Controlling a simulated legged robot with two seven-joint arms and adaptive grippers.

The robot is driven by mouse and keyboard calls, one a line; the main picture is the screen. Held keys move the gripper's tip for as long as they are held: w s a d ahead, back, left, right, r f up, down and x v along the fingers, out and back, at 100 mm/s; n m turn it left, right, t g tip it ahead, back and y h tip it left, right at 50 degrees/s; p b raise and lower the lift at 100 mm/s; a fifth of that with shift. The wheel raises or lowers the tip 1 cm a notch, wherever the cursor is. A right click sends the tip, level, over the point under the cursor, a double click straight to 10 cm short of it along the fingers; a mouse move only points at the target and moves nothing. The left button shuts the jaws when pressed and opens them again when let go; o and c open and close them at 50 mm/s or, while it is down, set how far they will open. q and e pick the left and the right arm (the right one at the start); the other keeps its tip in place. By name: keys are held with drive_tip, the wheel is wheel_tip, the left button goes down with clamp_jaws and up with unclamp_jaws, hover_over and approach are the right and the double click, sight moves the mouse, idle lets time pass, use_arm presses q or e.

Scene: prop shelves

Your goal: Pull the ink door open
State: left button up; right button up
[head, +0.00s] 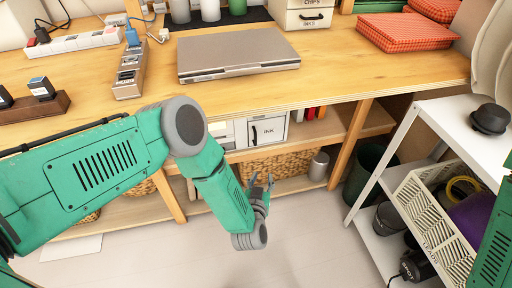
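The ink door (268,131) is a small white panel labelled INK with a dark handle, on a white unit on the shelf under the wooden desk. It looks closed. My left gripper (261,180) is in front of and below the door, apart from it. Its two fingers point up toward the shelf with a gap between them, and nothing shows in the gap. Part of my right arm (496,245) shows at the right edge; its gripper is out of view.
A wicker basket (285,165) sits below the door. A white rack (430,125) stands at right. The floor (300,240) between is clear.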

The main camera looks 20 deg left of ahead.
sight(255, 143)
use_arm(q)
drive_tip(key=shift+w+a+r+n+t+y+b, duration=0.1)
drive_tip(key=shift+w+a+n+t+y+b, duration=0.55)
drive_tip(key=shift+w, duration=1.9)
drive_tip(key=shift+w+a+r+n+g+y+b, duration=0.15)
drive_tip(key=shift+w+a+y+b, duration=0.6)
drive_tip(key=shift+w+a+b, duration=1.3)
drive_tip(key=shift+w+a+r+n+t+y+b, duration=0.1)
drive_tip(key=shift+w+a+n+t+y+b, duration=0.4)
drive_tip(key=shift+w, duration=2.6)
clamp_jaws()
